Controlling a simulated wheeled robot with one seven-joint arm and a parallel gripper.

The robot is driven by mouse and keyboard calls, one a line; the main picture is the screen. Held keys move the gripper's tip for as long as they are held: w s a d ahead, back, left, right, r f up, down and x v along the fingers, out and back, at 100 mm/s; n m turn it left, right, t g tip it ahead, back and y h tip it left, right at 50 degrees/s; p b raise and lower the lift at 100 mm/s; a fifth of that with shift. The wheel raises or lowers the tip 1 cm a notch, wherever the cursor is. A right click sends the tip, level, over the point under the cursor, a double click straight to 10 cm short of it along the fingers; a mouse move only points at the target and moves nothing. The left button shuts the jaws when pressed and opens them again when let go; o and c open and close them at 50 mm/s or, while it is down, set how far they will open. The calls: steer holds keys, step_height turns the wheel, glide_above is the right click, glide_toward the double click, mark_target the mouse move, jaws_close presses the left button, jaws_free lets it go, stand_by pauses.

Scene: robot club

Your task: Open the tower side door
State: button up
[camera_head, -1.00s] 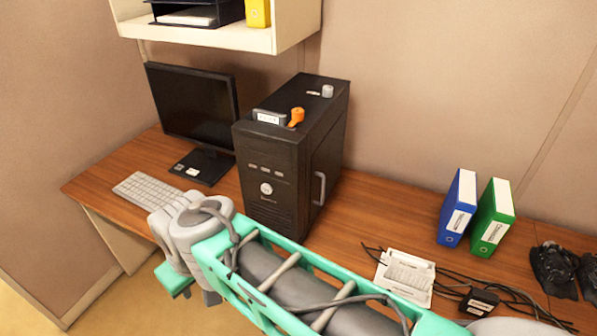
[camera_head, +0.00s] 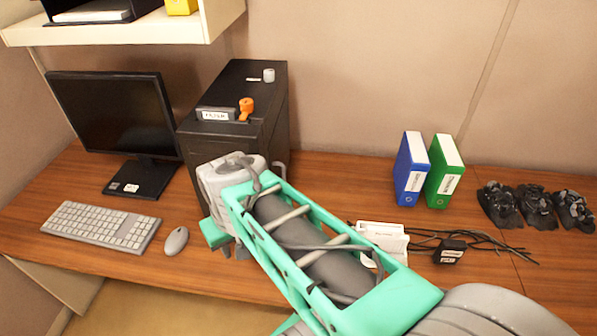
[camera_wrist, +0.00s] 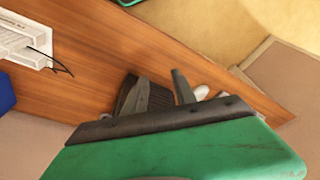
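The black computer tower (camera_head: 193,150) stands upright on the desk in the head view. Its side door (camera_head: 272,135) is the right-hand panel and looks closed; my arm covers its lower part and most of its handle. An orange knob or latch (camera_head: 246,108) sits on the tower's top. My gripper (camera_wrist: 161,80) shows in the wrist view with its two fingers apart and nothing visible between them. A dark ribbed part of the tower (camera_wrist: 128,92) shows beside and behind the left finger. Contact cannot be told.
A monitor (camera_head: 108,115), keyboard (camera_head: 100,226) and mouse (camera_head: 176,241) are left of the tower. A shelf (camera_head: 130,30) overhangs the upper left.

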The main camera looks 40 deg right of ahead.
steer(key=d+f+m+g, duration=0.1)
steer(key=d+f+m, duration=0.2)
steer(key=d, duration=0.6)
step_height(320, 180, up, 6)
steer(key=n+t+y, duration=0.2)
steer(key=n, duration=0.8)
glide_above(284, 172)
steer(key=s+d, duration=0.2)
steer(key=x, duration=0.4)
steer(key=b+x, duration=0.1)
steer(key=x, duration=0.2)
steer(key=shift+w+a+r, duration=0.15)
steer(key=shift+w+a, duration=0.05)
steer(key=shift+a, duration=0.2)
steer(key=shift+c, duration=0.3)
jaws_close()
steer(key=shift+r+t, duration=0.1)
steer(key=shift+t, duration=0.2)
